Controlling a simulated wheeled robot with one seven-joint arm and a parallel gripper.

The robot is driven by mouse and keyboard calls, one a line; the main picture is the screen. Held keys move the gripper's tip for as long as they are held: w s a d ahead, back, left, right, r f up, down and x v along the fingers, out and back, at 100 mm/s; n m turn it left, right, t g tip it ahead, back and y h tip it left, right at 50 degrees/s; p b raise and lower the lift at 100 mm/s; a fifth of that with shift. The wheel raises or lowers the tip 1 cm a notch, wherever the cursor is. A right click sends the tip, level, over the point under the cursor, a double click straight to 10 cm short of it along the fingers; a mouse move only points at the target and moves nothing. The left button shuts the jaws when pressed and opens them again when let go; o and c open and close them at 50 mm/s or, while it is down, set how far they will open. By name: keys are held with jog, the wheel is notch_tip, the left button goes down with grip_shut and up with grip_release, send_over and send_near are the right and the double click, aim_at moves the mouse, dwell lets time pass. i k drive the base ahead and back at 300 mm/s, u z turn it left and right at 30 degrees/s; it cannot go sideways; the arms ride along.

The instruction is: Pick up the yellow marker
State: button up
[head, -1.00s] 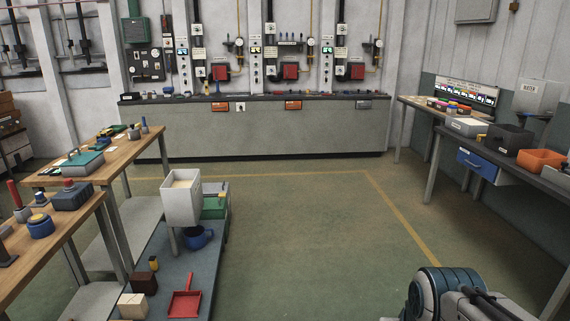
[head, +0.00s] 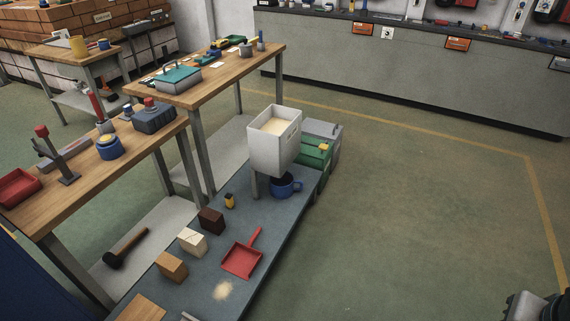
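I cannot surely tell which thing is the yellow marker. A small upright yellow object with a dark top (head: 229,200) stands on the low grey-blue bench (head: 262,222), left of the white bin. A tiny yellow thing (head: 325,146) shows at the green box (head: 314,155) behind the bin. Only a dark piece of my arm shows at the bottom right corner. My gripper is not in view.
The low bench also holds a white bin (head: 274,150), a blue mug (head: 286,187), a red dustpan (head: 241,258) and several blocks (head: 192,242). Wooden tables (head: 158,166) with tools stand to its left. The green floor (head: 420,200) to the right is clear.

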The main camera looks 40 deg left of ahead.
aim_at(229, 197)
jog(key=u, duration=0.15)
jog(key=i, duration=1.6)
jog(key=u, duration=0.85)
jog(key=i, duration=1.05)
jog(key=u, duration=1.85)
jog(key=i, duration=0.8)
jog(key=u, duration=0.6)
